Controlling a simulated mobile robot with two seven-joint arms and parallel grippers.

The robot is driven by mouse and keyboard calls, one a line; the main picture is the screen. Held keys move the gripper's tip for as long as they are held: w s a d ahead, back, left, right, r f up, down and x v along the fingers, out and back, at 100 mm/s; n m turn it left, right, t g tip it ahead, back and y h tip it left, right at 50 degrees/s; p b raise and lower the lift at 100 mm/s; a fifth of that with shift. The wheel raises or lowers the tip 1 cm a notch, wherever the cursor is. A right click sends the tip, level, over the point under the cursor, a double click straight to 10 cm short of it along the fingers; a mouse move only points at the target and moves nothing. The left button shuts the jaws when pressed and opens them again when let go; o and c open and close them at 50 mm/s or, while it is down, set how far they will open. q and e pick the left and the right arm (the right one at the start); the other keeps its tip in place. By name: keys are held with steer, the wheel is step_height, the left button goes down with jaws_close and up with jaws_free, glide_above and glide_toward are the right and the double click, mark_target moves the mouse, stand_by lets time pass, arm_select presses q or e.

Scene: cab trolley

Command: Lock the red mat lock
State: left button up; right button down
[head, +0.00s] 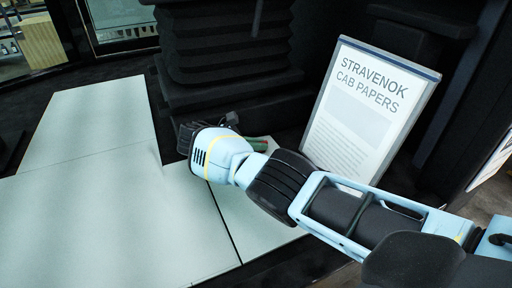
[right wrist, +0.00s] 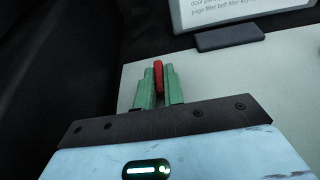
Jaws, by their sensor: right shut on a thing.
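The red mat lock (right wrist: 158,76) shows in the right wrist view as a small upright red piece between the green fingers of my right gripper (right wrist: 159,88). The fingers are shut on it from both sides. Its lower part is hidden behind the gripper body. A pale mat panel (right wrist: 215,75) lies beneath and around it. In the head view my right arm reaches in from the right, and the gripper (head: 260,144) is mostly hidden behind my wrist, at the mat's far right edge. The lock cannot be made out there. My left gripper is not in view.
Pale floor mats (head: 90,205) cover the left and middle floor. A framed sign reading "STRAVENOK CAB PAPERS" (head: 365,105) stands close to the right of my gripper. A black ribbed seat base (head: 225,50) rises just behind. The left mat area is clear.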

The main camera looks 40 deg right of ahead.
stand_by(0.3)
steer(key=c, duration=1.5)
jaws_free()
steer(key=shift+d, duration=0.1)
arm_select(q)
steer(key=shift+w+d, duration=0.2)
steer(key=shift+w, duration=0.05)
